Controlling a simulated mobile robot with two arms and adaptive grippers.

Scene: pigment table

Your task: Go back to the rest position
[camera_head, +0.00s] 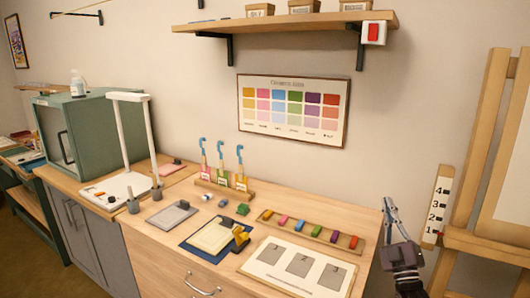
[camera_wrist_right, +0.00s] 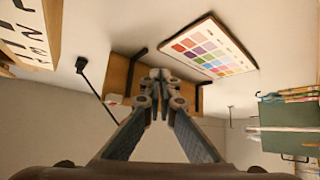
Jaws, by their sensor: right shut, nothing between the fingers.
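My right gripper (camera_head: 388,204) stands upright off the right end of the wooden table (camera_head: 165,239), with its fingertips pointing up. Its fingers are shut with nothing between them. In the right wrist view the shut fingertips (camera_wrist_right: 160,75) meet in the middle of the picture, with the wall and shelf beyond. My left gripper is in neither view.
The table holds a row of coloured blocks on a wooden strip (camera_head: 310,231), a white card with grey squares (camera_head: 298,268) and bottles in a rack (camera_head: 222,190). A numbered board (camera_head: 437,205) and a wooden easel (camera_head: 485,150) stand close right of my gripper. A shelf (camera_head: 285,22) hangs above.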

